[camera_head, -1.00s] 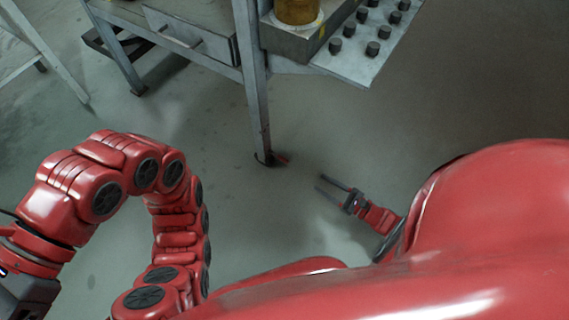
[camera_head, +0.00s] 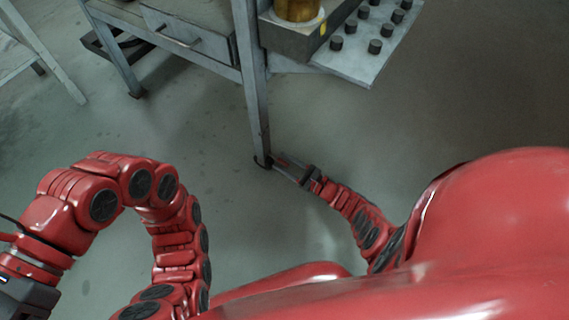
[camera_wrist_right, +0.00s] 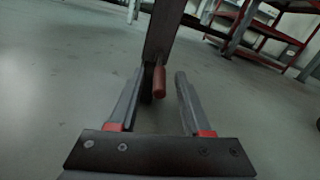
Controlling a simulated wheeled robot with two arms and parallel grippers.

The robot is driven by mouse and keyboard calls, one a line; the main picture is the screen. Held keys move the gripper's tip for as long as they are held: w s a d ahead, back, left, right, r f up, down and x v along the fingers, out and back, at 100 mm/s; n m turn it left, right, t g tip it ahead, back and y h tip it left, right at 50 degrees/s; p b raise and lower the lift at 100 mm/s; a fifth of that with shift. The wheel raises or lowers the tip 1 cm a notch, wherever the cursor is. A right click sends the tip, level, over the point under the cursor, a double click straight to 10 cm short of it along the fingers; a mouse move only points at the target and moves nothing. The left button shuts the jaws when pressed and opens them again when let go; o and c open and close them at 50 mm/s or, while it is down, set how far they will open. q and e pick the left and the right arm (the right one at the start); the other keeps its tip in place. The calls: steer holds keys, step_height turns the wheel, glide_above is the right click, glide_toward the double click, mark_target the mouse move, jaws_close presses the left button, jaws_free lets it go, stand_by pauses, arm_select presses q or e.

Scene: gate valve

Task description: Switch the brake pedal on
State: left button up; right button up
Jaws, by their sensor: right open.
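The brake pedal, a small red lever (camera_wrist_right: 159,80), juts from the foot of a grey table leg near the floor in the right wrist view. My right gripper (camera_head: 277,163) is low over the floor at the base of that leg in the head view, largely hiding the pedal there. In the wrist view the right gripper (camera_wrist_right: 160,88) is open, and the pedal appears between its two fingers with space on both sides. How far the pedal reaches in between them is hard to tell.
The table leg (camera_head: 252,90) stands directly in front of my right gripper. The table above carries a drawer (camera_head: 190,30) and a plate with several dark knobs (camera_head: 370,45). Another metal frame (camera_head: 45,50) is at the far left. The floor around is clear.

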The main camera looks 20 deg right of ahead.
jaws_close()
stand_by(1.4)
